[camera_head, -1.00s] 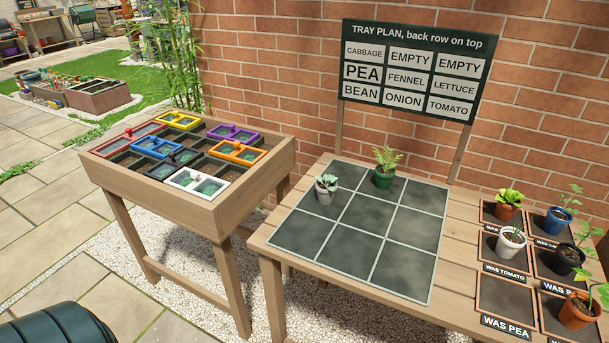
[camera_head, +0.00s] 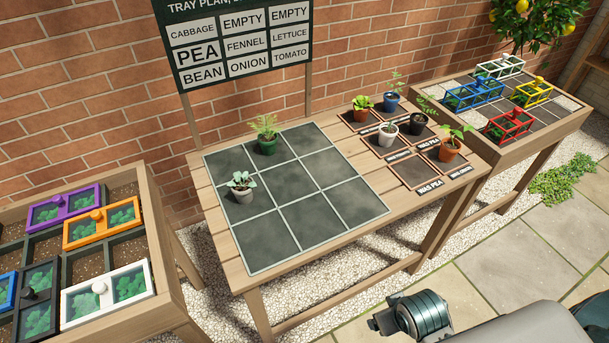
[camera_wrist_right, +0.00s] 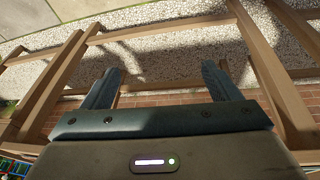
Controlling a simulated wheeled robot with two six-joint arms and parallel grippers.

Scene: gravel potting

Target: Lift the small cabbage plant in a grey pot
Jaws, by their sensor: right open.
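The small cabbage plant (camera_head: 241,180) has pale grey-green leaves and stands upright in a grey pot (camera_head: 243,196). In the head view it sits in the left column, middle row of the dark gridded tray (camera_head: 306,247). My right gripper (camera_wrist_right: 160,78) is open in the right wrist view, with nothing between its fingers. It faces the gravel and table legs, away from the plant. My left gripper is not in view.
A fern in a green pot (camera_head: 267,144) stands in the tray's back middle square. Several potted plants stand at the table's right end. A planter with coloured frames (camera_head: 98,222) is at left, another (camera_head: 500,95) at right. The sign (camera_head: 240,40) stands behind.

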